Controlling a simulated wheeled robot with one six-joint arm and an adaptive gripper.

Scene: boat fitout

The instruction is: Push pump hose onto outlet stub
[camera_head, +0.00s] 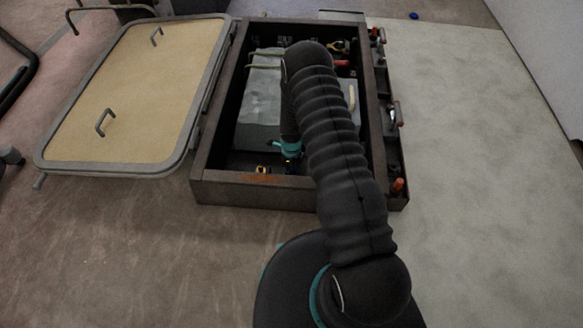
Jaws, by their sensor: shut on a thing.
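My gripper (291,165) points down inside the dark open locker (212,160), below a teal ring, near the front wall. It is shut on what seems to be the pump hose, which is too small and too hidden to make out. A small yellow-orange fitting (263,170) lies to its left by the front wall; I cannot tell if it is the outlet stub. My arm hides much of the locker's right half.
A tan hatch lid (140,85) with two handles lies open at left. A grey block (257,105) fills much of the locker. Pale hoses (264,66) run at its back left. Red-orange fittings (398,185) line the right side. The pale floor at right is clear.

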